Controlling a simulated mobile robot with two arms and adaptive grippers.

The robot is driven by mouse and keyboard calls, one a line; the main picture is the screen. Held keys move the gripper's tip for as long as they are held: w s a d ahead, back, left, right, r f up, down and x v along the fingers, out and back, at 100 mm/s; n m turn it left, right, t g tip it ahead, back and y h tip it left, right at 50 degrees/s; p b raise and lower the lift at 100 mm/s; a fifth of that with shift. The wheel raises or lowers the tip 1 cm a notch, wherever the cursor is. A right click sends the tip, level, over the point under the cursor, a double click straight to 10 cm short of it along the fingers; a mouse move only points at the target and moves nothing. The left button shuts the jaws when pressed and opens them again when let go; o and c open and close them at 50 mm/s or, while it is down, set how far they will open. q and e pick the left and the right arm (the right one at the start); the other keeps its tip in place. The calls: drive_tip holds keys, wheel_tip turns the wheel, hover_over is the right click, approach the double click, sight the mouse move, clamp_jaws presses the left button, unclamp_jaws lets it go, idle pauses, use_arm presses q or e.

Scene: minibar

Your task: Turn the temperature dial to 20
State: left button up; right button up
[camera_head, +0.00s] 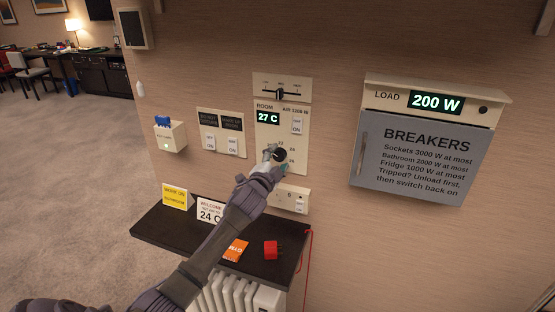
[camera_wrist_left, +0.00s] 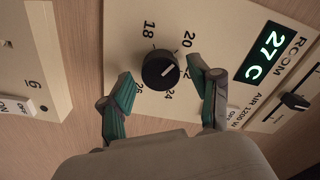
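The temperature dial (camera_head: 280,155) is a round black knob on the cream room panel (camera_head: 272,82). In the left wrist view the dial (camera_wrist_left: 160,70) has printed numbers around it, with 18, 20, 24 and 26 legible. Its pale pointer mark looks turned between 20 and 24. The room display (camera_head: 268,117) reads 27 C. My left gripper (camera_head: 275,160) is at the dial; in the left wrist view its fingers (camera_wrist_left: 157,68) are open, one on each side of the knob, with gaps visible. My right gripper is out of view.
Below is a dark shelf (camera_head: 170,235) with a yellow card (camera_head: 175,196), a white card reading 24 C (camera_head: 209,211), an orange packet (camera_head: 235,250) and a red plug (camera_head: 271,250).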

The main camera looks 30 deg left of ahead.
use_arm(q)
drive_tip(key=v, duration=1.2)
drive_tip(key=shift+d, duration=0.1)
idle(0.4)
